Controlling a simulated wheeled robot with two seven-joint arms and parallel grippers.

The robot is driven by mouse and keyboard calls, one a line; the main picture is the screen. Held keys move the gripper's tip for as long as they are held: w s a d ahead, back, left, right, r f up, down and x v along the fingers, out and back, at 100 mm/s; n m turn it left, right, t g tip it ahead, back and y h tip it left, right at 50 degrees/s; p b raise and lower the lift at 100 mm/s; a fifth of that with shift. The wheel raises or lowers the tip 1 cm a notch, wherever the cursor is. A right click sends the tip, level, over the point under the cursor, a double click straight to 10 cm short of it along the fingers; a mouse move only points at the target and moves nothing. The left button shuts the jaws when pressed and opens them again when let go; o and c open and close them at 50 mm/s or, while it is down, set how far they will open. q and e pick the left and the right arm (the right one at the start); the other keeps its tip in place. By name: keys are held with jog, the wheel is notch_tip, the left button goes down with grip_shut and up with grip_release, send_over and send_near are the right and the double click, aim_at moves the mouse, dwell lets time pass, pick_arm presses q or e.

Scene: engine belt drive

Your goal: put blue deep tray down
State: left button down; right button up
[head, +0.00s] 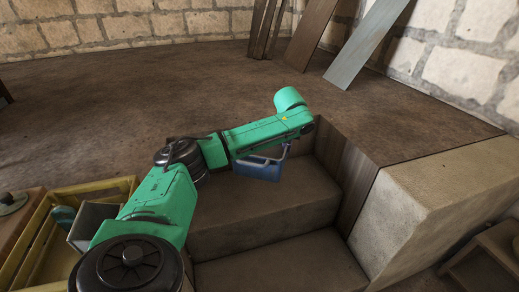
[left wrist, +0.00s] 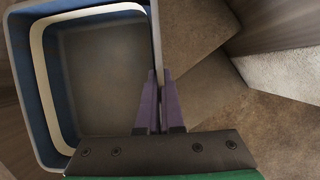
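The blue deep tray (head: 258,168) shows in the head view just below my left forearm, partly hidden by it, above or at the brown steps. I cannot tell whether it touches them. In the left wrist view the tray (left wrist: 30,75) fills the left side, open side toward the camera, with a pale band inside its blue wall and a grey floor that looks empty. My left gripper (left wrist: 160,76) has its two purple fingers close together on the tray's right wall. In the head view the fingers are mostly hidden by the arm. My right gripper is not in view.
Brown steps (head: 280,262) lie below the tray. A pale stone block (head: 430,195) stands to their right. A yellow crate (head: 38,240) with things in it is at the left. Planks (head: 368,42) lean on the back wall. The brown floor (head: 130,95) behind is mostly clear.

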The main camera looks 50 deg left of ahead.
pick_arm(q)
jog(key=shift+w+a+m+h+b, duration=0.15)
jog(key=shift+w+a+m+h, duration=0.05)
jog(key=shift+a+m, duration=0.35)
jog(key=shift+w+a+m+h+b, duration=0.15)
jog(key=shift+a+m+h, duration=0.05)
jog(key=shift+a+m, duration=0.35)
notch_tip(320, 180, down, 20)
jog(key=b, duration=0.4)
jog(key=shift+r+b, duration=0.1)
jog(key=shift+b, duration=0.3)
jog(key=c, duration=1.1)
grip_release()
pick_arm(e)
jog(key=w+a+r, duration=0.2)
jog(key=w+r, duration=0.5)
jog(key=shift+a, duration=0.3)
pick_arm(q)
jog(key=shift+o, duration=0.2)
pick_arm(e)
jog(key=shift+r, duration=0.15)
